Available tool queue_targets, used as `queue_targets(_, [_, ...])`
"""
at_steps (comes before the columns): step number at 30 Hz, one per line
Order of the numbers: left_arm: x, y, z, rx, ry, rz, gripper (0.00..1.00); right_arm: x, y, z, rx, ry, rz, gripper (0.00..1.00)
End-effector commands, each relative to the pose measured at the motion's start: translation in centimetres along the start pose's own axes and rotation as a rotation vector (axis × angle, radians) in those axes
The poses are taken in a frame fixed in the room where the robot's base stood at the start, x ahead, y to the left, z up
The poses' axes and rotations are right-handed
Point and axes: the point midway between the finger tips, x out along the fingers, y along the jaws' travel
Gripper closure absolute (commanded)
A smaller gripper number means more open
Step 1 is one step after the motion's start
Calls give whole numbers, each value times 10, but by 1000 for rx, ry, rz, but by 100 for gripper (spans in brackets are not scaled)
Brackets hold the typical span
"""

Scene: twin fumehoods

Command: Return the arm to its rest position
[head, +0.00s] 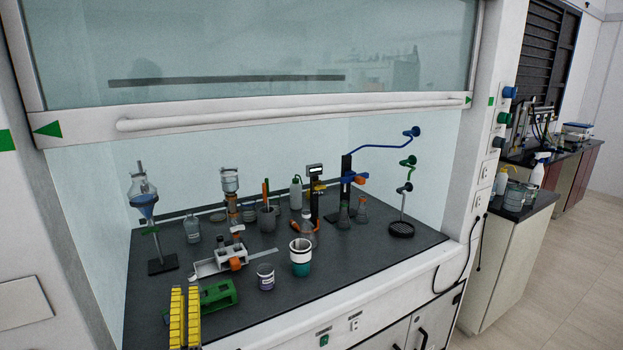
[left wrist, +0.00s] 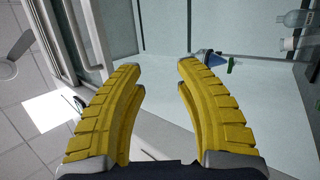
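My left gripper (head: 185,290) shows at the lower left of the head view, with its yellow ribbed fingers pointing up in front of the fumehood's worktop. In the left wrist view the fingers of the left gripper (left wrist: 159,70) are spread apart with nothing between them. The rest of the left arm is out of the head view. My right gripper is in neither view.
The raised sash handle (head: 290,112) crosses above the worktop (head: 350,265). A green rack (head: 218,295) lies just right of the left gripper. A funnel with blue liquid (head: 144,207) stands at left. Glassware and a teal-and-white container (head: 300,262) occupy the middle.

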Motion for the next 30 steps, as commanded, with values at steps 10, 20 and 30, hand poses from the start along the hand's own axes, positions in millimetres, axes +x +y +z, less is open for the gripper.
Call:
queue_targets(10, [-98, -42, 85, 678, -605, -80, 66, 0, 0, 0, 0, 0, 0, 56])
queue_targets(20, [-232, -123, 62, 1300, -1175, -267, 66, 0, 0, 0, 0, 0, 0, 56])
queue_targets(30, [-320, -154, -26, 1713, -1563, -481, 66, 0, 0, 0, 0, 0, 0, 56])
